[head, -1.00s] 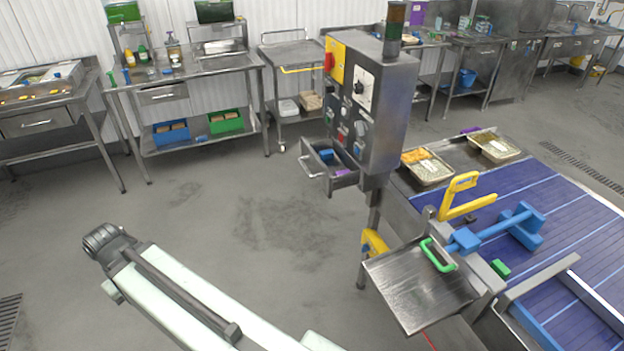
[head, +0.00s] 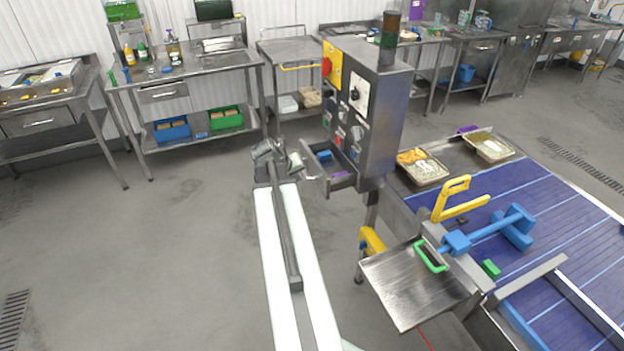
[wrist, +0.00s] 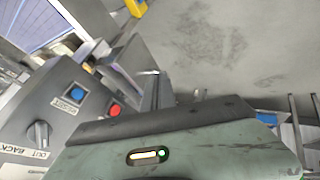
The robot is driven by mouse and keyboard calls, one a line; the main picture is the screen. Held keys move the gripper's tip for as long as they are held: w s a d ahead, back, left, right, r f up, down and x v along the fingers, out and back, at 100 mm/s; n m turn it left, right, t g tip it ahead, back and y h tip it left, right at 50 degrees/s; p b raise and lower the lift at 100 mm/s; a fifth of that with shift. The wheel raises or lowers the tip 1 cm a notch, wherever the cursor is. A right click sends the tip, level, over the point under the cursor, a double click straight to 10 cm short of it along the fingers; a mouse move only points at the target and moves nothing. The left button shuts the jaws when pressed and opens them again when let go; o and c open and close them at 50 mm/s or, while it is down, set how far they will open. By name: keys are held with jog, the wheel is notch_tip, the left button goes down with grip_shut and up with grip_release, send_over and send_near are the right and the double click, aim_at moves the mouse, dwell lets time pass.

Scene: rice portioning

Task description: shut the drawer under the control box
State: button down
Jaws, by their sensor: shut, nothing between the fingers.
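The grey control box (head: 370,105) stands on a post beside the conveyor. Its drawer (head: 343,183) is pulled out toward the left, with a blue item and a purple item inside. My gripper (head: 298,161) is shut and empty, just left of the drawer's front and close to its handle. I cannot tell whether it touches the handle. In the wrist view, the control box (wrist: 65,105) with its blue and red buttons fills the left side. My own wrist body covers the lower part there, and the fingertips are hard to make out.
A metal tray (head: 400,300) with a green handle stands at the conveyor's near corner. Filled food trays (head: 423,174) lie at the blue belt's far end. A steel trolley (head: 290,60) and workbenches line the wall. The floor left of my arm is clear.

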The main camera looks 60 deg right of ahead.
jog(key=b, duration=0.7)
send_near(319, 185)
notch_tip(319, 185, down, 3)
jog(key=w, duration=0.2)
jog(key=s+d, duration=0.2)
jog(key=shift+d+f, duration=0.2)
jog(key=shift+d, duration=0.2)
